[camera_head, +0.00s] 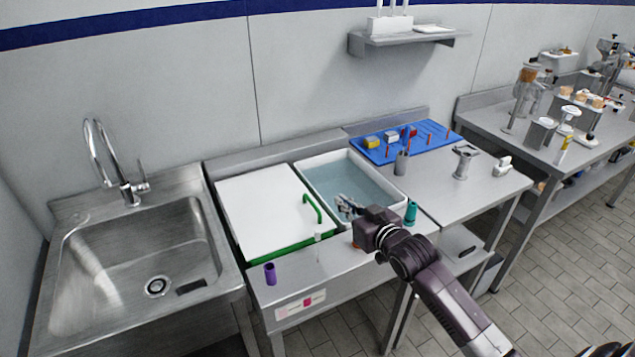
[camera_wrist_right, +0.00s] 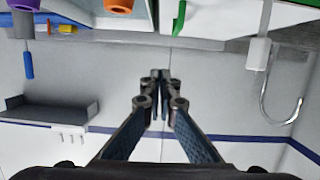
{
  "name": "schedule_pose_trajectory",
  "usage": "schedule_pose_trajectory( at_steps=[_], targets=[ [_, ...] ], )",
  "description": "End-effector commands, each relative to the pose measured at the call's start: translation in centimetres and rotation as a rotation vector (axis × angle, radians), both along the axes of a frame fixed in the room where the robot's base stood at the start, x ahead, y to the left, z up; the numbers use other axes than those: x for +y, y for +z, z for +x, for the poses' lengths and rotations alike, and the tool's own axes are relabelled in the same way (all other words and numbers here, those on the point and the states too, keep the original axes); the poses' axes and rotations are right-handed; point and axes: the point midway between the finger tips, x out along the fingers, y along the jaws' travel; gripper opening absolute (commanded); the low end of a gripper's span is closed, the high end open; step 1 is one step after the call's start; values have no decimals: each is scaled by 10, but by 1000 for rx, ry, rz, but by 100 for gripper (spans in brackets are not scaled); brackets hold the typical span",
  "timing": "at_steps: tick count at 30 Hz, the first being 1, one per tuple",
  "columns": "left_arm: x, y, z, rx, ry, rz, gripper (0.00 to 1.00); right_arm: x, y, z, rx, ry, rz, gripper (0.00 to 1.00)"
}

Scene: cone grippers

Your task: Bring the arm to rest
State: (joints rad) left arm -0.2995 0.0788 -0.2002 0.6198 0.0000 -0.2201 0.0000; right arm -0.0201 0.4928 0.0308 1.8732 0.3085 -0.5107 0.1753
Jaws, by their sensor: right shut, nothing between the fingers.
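My right arm comes in from the lower right in the head view. Its gripper (camera_head: 345,205) is over the front part of the white basin (camera_head: 310,192), which holds bluish water. The gripper is shut and empty. In the wrist view, the fingers of the right gripper (camera_wrist_right: 160,76) meet at the tips, with nothing between them. That view appears upside down, with the wall behind the fingers. My left gripper does not show in either view.
Beside the basin lie a white board (camera_head: 262,215) with a green handle, a purple cylinder (camera_head: 270,273) and a teal cone-like piece (camera_head: 411,213). A steel sink (camera_head: 140,260) is left. The counter right of the basin has bare room.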

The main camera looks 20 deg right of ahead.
Motion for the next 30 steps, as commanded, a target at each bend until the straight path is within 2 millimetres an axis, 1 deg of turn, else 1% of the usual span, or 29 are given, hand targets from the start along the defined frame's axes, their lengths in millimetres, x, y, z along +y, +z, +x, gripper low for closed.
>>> schedule_pose_trajectory(
  at_steps=[4, 6, 8, 11, 12, 14, 15, 17, 18, 21, 24, 30],
  targets=[
    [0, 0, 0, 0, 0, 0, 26, 0, 0, -1, 1, 0, 0, 0],
    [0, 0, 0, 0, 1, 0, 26, 4, -6, -5, 17, 3, -1, 0],
    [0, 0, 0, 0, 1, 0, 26, 13, -18, -13, 53, 10, -4, 0],
    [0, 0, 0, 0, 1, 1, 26, 37, -52, -42, 163, 27, -18, 0],
    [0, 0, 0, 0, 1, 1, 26, 49, -69, -60, 224, 36, -27, 0],
    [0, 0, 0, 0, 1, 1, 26, 69, -94, -92, 326, 49, -40, 0],
    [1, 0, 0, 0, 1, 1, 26, 81, -109, -115, 396, 59, -51, 0],
    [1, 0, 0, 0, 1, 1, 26, 96, -128, -151, 496, 68, -64, 0],
    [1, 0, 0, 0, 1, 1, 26, 104, -137, -173, 554, 73, -73, 0],
    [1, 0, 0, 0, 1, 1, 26, 119, -151, -219, 675, 83, -87, 0],
    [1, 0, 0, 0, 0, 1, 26, 129, -159, -258, 775, 90, -95, 0],
    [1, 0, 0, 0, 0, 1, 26, 142, -164, -325, 939, 97, -102, 0]
  ],
)
